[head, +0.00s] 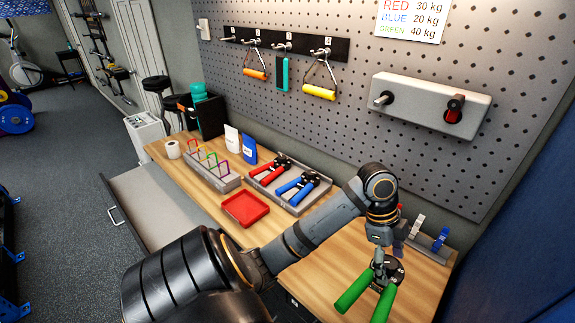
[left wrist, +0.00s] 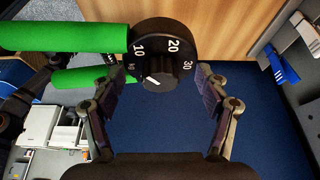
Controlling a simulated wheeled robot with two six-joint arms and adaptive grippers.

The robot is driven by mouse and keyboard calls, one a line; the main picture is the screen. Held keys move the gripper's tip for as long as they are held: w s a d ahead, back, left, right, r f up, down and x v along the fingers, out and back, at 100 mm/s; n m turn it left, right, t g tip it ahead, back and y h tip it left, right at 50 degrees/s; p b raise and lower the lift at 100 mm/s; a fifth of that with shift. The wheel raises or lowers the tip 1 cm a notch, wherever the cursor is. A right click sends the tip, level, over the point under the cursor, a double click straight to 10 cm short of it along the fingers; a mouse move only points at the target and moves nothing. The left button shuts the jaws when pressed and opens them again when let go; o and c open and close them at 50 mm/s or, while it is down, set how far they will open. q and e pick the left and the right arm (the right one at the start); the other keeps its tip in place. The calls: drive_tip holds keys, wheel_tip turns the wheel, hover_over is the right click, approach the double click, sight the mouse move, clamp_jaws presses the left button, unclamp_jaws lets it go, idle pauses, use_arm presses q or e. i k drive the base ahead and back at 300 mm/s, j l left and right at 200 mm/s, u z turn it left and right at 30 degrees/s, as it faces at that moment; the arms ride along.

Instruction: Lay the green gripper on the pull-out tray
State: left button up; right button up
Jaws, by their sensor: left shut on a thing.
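The green gripper, a hand grip with two green handles (head: 354,291) and a black dial, hangs from my left gripper (head: 383,258) over the right part of the bench. In the left wrist view its numbered dial (left wrist: 160,62) sits between my left fingers (left wrist: 162,82), and its green handles (left wrist: 65,38) point left. My left gripper is shut on it near the dial. The pull-out tray (head: 160,205) appears as a grey flat panel with a handle, extending from the bench's left front side; its bare top shows, and my arm covers part of it. My right gripper is out of view.
On the wooden bench (head: 210,205) stand a grey tray (head: 290,207) with red and blue hand grips, a red dish (head: 245,208) and a rack of coloured shapes (head: 212,170). Clips (head: 440,240) stand at the right end. A pegboard (head: 340,60) rises behind.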

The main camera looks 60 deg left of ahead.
sight(171, 204)
drive_tip(key=k+j+u, duration=0.1)
drive_tip(key=k+j, duration=0.7)
drive_tip(key=j, duration=0.1)
